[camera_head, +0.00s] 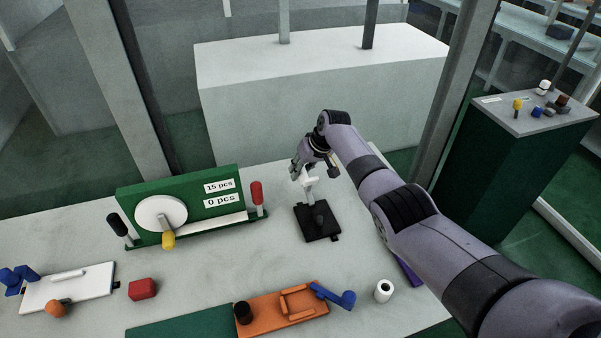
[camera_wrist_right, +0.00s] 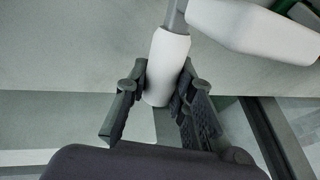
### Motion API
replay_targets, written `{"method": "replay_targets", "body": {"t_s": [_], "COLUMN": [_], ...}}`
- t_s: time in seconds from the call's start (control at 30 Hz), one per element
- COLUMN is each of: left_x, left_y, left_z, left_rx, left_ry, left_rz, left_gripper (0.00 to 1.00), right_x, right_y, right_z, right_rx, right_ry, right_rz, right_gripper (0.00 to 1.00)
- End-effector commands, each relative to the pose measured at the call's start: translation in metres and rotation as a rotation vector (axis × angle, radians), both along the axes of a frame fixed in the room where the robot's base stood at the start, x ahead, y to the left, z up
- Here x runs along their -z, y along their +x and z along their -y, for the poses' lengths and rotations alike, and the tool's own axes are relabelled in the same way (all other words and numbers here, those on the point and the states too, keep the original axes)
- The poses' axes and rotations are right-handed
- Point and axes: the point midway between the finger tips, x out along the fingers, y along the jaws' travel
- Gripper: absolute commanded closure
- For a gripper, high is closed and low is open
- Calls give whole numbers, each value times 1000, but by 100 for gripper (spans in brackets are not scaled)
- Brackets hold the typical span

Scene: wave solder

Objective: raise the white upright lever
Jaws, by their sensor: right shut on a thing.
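The white upright lever (camera_head: 307,187) stands on a black base plate (camera_head: 310,235) on the table, right of centre in the head view. My right gripper (camera_head: 314,168) is at the lever's top end. In the right wrist view, the fingers (camera_wrist_right: 163,92) are closed around a white cylindrical handle (camera_wrist_right: 167,58) on a grey rod. The lever's lower part is only partly visible in the head view. My left gripper is not in view.
A green panel (camera_head: 190,188) with a white disc and red and black handles stands left of the base. A red block (camera_head: 142,289), an orange fixture (camera_head: 275,322) and a white roll (camera_head: 384,291) lie nearer the front. Bare table surrounds the base.

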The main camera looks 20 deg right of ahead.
Motion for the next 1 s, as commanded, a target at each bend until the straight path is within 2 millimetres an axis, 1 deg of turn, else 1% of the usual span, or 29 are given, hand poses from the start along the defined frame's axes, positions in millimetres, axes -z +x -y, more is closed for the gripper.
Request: {"method": "replay_targets", "body": {"t_s": [0.03, 0.13, 0.63, 0.67, 0.9, 0.97, 1.0], "left_x": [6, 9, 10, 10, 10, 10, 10], "left_y": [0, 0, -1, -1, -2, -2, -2], "left_z": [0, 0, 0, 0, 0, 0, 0], "left_rx": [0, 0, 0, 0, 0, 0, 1], "left_ry": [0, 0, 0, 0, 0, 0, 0], "left_rz": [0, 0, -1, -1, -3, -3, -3], "left_gripper": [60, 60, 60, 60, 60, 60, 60], "right_x": [3, 4, 6, 6, 5, 5, 5], "right_y": [0, 0, -2, -2, -2, -2, -2], "right_z": [0, 0, 0, 0, 0, 0, 0], "right_rx": [2, 2, 1, 1, 0, 0, 0], "right_ry": [-1, 0, -1, -1, -2, -1, -1], "right_rz": [-11, -28, -48, -48, -47, -46, -46], "right_gripper": [100, 100, 100, 76, 60, 56, 56]}}
